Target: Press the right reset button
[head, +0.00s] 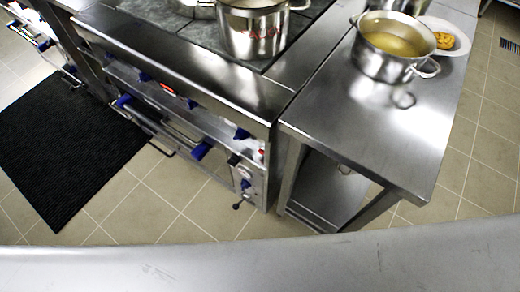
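The stove front (190,120) runs diagonally at the centre left and carries dark blue knobs, a long handle and small red parts. A small red part (262,154) sits near the right end of the front, close to a dark knob (234,159); it may be the right reset button, but it is too small to tell. Another red part (167,88) lies further left along the front. Neither of my grippers is in view, so nothing of mine is seen touching the stove.
A steel pot (252,35) stands on the stove top. A steel table (390,125) right of the stove holds a pot of yellowish liquid (392,45) and a plate with food (446,40). A black mat (65,145) lies left on the tiled floor. Floor before the stove is clear.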

